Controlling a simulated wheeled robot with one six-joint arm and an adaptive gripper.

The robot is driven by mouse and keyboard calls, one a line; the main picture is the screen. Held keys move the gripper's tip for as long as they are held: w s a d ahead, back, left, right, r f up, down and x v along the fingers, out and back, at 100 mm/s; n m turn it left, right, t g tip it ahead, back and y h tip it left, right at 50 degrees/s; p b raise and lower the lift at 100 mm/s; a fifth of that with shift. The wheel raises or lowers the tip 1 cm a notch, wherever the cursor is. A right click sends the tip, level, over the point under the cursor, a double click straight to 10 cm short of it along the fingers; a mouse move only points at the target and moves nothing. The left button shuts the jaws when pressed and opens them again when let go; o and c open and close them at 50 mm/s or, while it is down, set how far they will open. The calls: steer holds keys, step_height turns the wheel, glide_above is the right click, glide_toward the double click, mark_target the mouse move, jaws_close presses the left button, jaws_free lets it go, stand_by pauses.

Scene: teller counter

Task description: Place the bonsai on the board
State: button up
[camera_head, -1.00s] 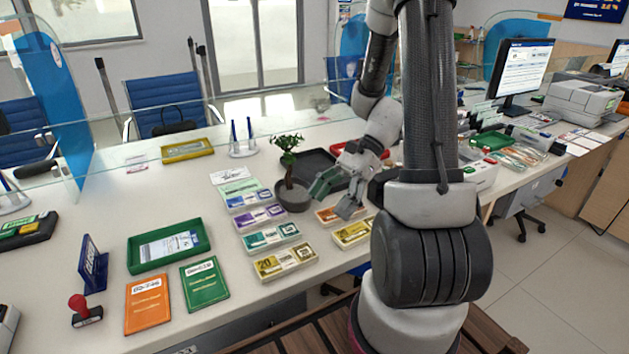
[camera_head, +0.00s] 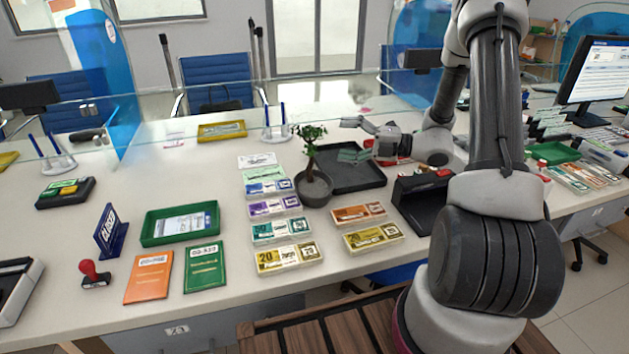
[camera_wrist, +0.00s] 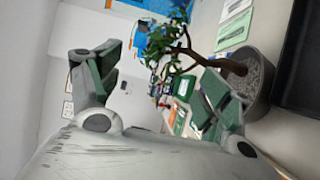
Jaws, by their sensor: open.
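The bonsai, with green leaves (camera_head: 309,133) and a thin brown trunk, stands upright in a round grey pot (camera_head: 314,190) on the counter. A flat black tray (camera_head: 372,182), the most board-like thing in view, lies right beside the pot; whether they touch is unclear. My gripper (camera_head: 352,138) is open and empty, right of the bonsai's crown and over the tray's far part, fingers pointing left. In the wrist view, my gripper's spread fingers (camera_wrist: 155,92) frame a gap; the pot (camera_wrist: 258,82) and black tray (camera_wrist: 300,75) are at right, the leaves (camera_wrist: 165,42) beyond the fingers.
Banknote bundles (camera_head: 275,206) lie left of and in front of the pot. A black device (camera_head: 425,197) stands right of the tray. A glass screen (camera_head: 200,100) runs along the far side. A pen stand (camera_head: 275,133) is behind left. A green tray (camera_head: 180,224) lies further left.

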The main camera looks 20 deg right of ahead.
mark_target(320, 139)
steer(key=x, duration=0.7)
steer(key=shift+s+a+f, duration=0.15)
steer(key=shift+a, duration=0.05)
jaws_close()
